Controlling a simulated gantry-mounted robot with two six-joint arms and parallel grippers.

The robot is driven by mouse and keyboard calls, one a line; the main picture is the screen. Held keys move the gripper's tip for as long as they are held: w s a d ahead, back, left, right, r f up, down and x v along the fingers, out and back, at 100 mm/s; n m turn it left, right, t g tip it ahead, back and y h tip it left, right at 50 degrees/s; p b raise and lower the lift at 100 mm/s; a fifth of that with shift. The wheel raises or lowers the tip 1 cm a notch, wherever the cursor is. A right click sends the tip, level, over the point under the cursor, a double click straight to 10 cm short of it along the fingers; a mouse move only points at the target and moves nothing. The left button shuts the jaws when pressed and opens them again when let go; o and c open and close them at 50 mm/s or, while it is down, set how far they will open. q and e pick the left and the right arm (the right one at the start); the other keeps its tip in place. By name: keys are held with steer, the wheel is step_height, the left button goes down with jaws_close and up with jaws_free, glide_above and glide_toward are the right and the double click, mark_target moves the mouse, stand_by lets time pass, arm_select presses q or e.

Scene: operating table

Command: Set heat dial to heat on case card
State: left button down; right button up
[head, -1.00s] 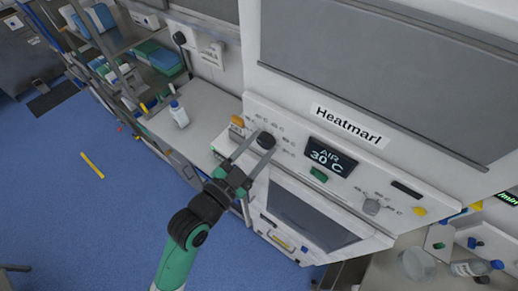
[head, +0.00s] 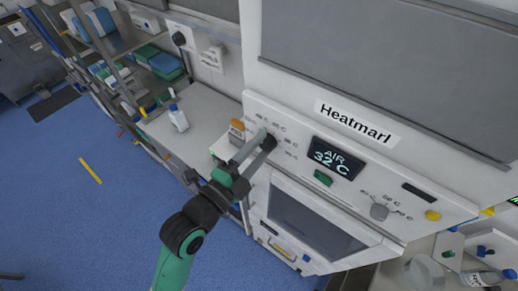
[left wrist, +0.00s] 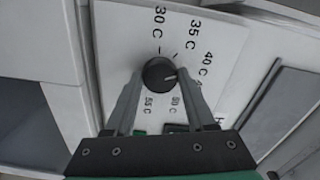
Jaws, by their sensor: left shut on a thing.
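The heat dial (head: 270,142) is a round black knob at the left of the white Heatmarl panel, ringed by temperature marks. The left wrist view shows the dial (left wrist: 158,73) from close up, with a pale pointer line toward its right side and printed marks including 30 C, 35 C, 40 C and 55 C around it. My left gripper (head: 262,141) is shut on the dial, one finger on either side. The display (head: 336,158) reads AIR 32 C. I cannot make out a case card. My right gripper is not in view.
A second, grey knob (head: 379,211) and a yellow button (head: 432,215) are at the panel's right. A green button (head: 323,178) lies under the display. A white bottle (head: 179,118) stands on the counter at left. An orange-topped item (head: 237,131) is close to my fingers.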

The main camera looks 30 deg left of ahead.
arm_select(q)
steer(key=shift+m, duration=0.4)
steer(key=shift+c, duration=1.2)
jaws_free()
steer(key=shift+s, duration=0.1)
steer(key=s+a+p, duration=0.1)
steer(key=s+a, duration=0.1)
steer(key=s, duration=0.9)
steer(key=shift+s+a, duration=0.1)
